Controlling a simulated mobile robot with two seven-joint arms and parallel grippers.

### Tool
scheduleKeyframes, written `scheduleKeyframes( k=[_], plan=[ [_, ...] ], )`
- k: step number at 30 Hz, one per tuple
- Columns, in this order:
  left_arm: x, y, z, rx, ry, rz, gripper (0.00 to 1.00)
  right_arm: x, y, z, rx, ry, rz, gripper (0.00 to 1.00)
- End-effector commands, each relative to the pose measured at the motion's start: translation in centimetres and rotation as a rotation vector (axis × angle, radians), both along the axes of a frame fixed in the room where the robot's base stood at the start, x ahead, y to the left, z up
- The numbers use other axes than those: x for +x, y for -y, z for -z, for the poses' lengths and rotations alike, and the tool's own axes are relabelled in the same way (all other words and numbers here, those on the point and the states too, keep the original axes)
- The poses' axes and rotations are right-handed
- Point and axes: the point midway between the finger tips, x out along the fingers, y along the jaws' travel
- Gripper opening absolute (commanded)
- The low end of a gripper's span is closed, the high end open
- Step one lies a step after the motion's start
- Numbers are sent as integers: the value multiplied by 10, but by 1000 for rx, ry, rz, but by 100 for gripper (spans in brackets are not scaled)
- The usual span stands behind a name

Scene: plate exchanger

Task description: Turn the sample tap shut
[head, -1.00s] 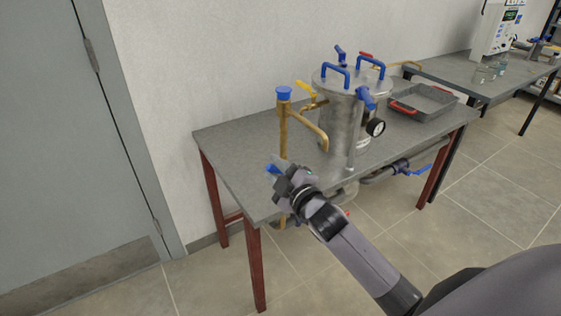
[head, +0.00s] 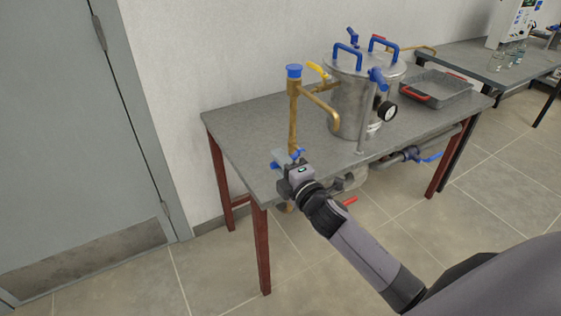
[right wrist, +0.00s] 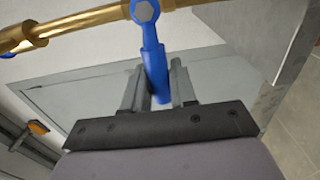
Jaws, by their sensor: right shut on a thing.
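A blue tap lever (right wrist: 152,50) sits on a brass pipe in the right wrist view, its hub at the pipe and its arm reaching down between my fingers. My right gripper (right wrist: 157,92) is shut on this lever. In the head view my right gripper (head: 288,163) is at the front left of the table, at the lower part of the upright brass pipe (head: 293,120). Bits of blue show around its fingers, and the gripper hides most of the tap there. My left gripper is not in view.
A steel vessel (head: 350,105) with blue handles and a gauge (head: 388,111) stands right of the pipe on the grey table (head: 235,130). A yellow lever (head: 317,70) sits higher on the brass pipework. A grey tray (head: 440,87) lies further right. Floor in front is clear.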

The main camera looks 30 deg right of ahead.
Motion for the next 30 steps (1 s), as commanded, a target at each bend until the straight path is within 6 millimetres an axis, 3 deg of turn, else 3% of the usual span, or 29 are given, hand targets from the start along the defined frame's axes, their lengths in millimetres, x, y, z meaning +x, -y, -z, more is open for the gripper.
scheduleKeyframes(
  k=[12,13,15,25,30],
  plan=[
    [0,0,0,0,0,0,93,0,0,2,-13,-1,0,0],
    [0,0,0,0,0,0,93,0,0,2,-13,-1,0,30],
    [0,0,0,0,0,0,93,0,0,2,-13,-1,0,48],
    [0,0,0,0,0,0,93,-2,0,1,-9,0,0,48],
    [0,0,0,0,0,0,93,-17,1,2,-9,-2,0,48]
  ],
)
